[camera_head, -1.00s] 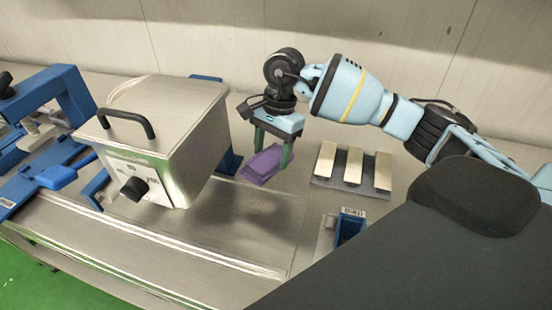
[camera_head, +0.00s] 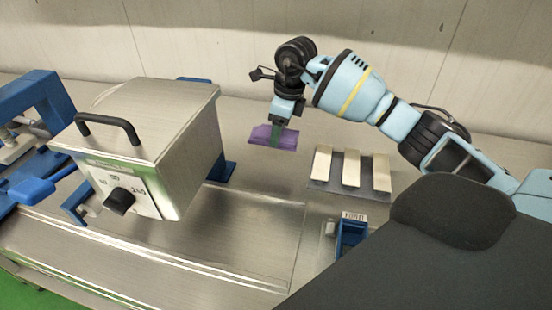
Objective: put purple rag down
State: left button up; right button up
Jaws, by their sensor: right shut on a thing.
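My left gripper is not in view.
Several pale bars (camera_head: 351,170) lie on a dark mat right of the rag. A blue bin (camera_head: 351,232) is at front right. Bare table (camera_head: 262,205) lies in front of the rag.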

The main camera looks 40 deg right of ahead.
aim_at(276, 164)
jog(key=shift+f, duration=4.15)
jog(key=shift+f, duration=0.15)
jog(key=o, duration=1.3)
jog(key=r, duration=0.4)
jog(key=s+d+r, duration=0.1)
jog(key=r, duration=0.7)
jog(key=shift+s+d, duration=0.25)
jog(key=shift+s, duration=0.05)
